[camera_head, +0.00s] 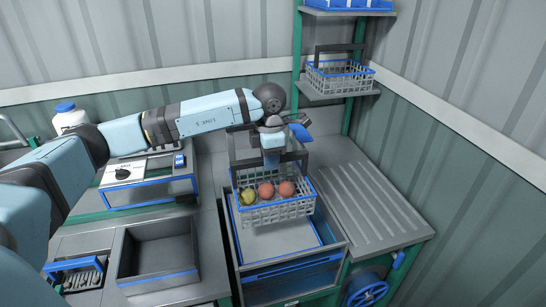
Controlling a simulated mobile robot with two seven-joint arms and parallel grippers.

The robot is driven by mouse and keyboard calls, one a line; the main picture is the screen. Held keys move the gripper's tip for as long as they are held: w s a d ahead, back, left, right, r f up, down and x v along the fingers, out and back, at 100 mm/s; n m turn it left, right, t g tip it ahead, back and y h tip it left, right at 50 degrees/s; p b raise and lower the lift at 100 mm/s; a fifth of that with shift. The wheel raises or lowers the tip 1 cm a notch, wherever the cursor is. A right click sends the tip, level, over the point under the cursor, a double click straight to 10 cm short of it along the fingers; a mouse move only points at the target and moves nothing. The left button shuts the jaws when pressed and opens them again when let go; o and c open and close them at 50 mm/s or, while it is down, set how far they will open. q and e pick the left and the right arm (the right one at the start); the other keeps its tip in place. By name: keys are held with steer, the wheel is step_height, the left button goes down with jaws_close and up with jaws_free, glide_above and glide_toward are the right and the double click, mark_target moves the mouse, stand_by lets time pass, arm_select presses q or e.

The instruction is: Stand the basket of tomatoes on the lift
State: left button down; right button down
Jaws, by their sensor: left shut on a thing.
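The basket (277,212) is white wire with a blue rim and a dark handle. It holds one yellowish tomato (248,197) and two orange-red tomatoes (276,190). My left gripper (271,158) is shut on the basket's handle from above; the handle's top is partly hidden by the gripper. The basket looks upright over the back part of the lift (288,243), a grey platform edged in blue within a box-like frame. I cannot tell whether its bottom touches the platform. My right gripper is not in view.
A similar basket (340,82) stands on a shelf at the back right. A ribbed grey worktop (370,205) right of the lift is clear. A blue handwheel (366,291) is at the front. A scale (125,173) and an empty grey bin (158,253) are at the left.

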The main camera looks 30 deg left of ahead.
mark_target(270, 189)
arm_select(q)
steer(key=shift+w+f+b, duration=0.1)
steer(key=shift+f+b, duration=0.2)
steer(key=shift+f, duration=0.35)
steer(key=shift+f+b, duration=1.7)
steer(key=shift+f, duration=1.3)
steer(key=shift+f, duration=0.15)
steer(key=shift+f+b, duration=0.45)
steer(key=c, duration=0.9)
jaws_free()
steer(key=c, duration=0.3)
steer(key=shift+c, duration=0.2)
